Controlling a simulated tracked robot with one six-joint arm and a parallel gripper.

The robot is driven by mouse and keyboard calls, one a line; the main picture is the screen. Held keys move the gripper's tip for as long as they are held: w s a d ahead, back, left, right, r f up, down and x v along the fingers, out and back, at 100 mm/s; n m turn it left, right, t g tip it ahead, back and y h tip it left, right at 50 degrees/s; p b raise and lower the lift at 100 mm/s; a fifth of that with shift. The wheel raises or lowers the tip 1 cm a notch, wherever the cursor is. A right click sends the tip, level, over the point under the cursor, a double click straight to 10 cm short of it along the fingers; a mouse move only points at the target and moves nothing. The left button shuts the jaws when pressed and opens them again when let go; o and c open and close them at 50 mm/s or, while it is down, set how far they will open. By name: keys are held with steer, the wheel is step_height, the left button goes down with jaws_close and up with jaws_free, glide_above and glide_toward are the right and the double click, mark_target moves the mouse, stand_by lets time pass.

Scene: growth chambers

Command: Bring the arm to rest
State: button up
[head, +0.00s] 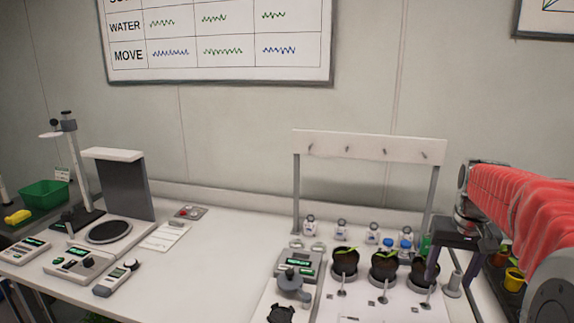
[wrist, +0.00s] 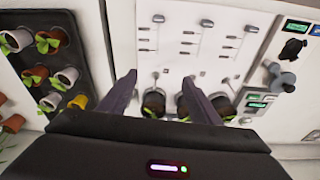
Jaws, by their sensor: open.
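My arm, in a red ribbed sleeve (head: 520,205), reaches in from the right in the head view. My gripper (head: 458,264) hangs over the right end of the white bench, beside the rightmost dark pot. In the wrist view its two dark fingers stand well apart with nothing between them, so my gripper (wrist: 158,82) is open and empty. Dark pots with seedlings (wrist: 153,103) show beyond and below the fingers. The same row of pots (head: 345,262) stands on the bench in the head view, and the gripper partly hides the rightmost one.
A white rack with hooks (head: 370,148) stands behind the pots, with small bottles (head: 310,225) below it. A tray of potted seedlings (wrist: 72,50) lies at the left in the wrist view. Instruments (head: 75,262) stand at the bench's left. The bench middle (head: 225,265) is clear.

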steer(key=s+a+f+n+t, duration=0.2)
steer(key=s+a+n+t, duration=0.1)
steer(key=s+a, duration=1.8)
steer(key=shift+s+n+t+y, duration=0.25)
steer(key=shift+n+t+y, duration=0.05)
steer(key=shift+n+t, duration=0.1)
steer(key=shift+c, duration=0.4)
stand_by(1.4)
